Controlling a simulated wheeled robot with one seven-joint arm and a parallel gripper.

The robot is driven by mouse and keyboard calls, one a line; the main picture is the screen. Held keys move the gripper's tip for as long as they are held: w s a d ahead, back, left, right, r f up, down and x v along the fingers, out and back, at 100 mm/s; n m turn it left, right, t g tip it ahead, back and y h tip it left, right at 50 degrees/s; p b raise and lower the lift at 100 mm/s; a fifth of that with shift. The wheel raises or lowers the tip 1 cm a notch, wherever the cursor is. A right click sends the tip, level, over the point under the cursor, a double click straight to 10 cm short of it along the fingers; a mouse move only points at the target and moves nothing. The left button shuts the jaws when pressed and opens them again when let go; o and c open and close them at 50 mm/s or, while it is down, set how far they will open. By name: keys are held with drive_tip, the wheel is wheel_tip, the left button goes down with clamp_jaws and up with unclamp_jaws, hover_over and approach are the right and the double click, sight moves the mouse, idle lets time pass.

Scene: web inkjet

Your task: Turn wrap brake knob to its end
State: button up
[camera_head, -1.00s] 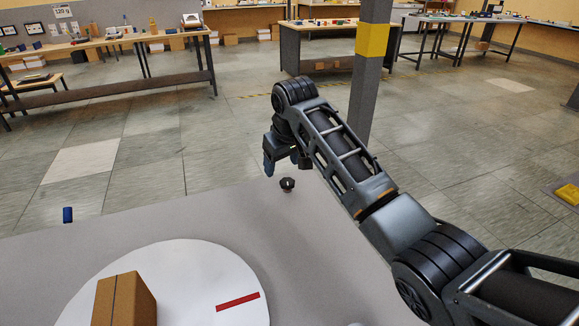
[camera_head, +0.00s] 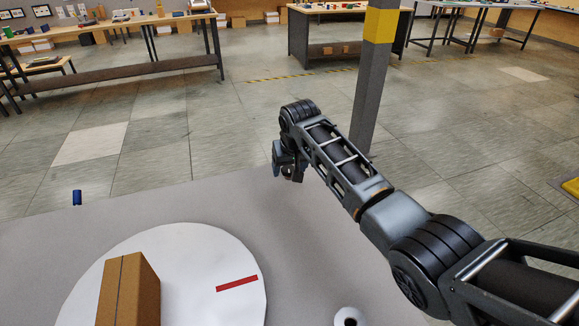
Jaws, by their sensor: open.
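My gripper (camera_head: 288,174) is open and points down at the far edge of the grey machine top (camera_head: 215,205). It covers the spot where a small black knob stood in the earlier view. The knob is now hidden or merges with the dark fingers, so I cannot tell whether they touch it or stand around it. A white round turntable (camera_head: 200,260) with a red stripe (camera_head: 237,284) lies on the machine top. A brown box (camera_head: 130,290) stands on the turntable.
A small blue part (camera_head: 77,197) sits at the far left edge. A white ring-shaped thing (camera_head: 349,317) is at the bottom, below my arm. A grey post with a yellow band (camera_head: 378,26) rises behind my arm. Workbenches (camera_head: 110,34) stand farther back; the floor between is clear.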

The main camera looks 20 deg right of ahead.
drive_tip(key=c, duration=1.1)
drive_tip(key=shift+o, duration=0.2)
drive_tip(key=shift+d+n+y, duration=0.1)
drive_tip(key=shift+n+y, duration=0.6)
drive_tip(key=shift+n, duration=0.9)
drive_tip(key=o, duration=1.1)
drive_tip(key=shift+c, duration=0.2)
drive_tip(key=v, duration=0.7)
drive_tip(key=shift+r, duration=0.35)
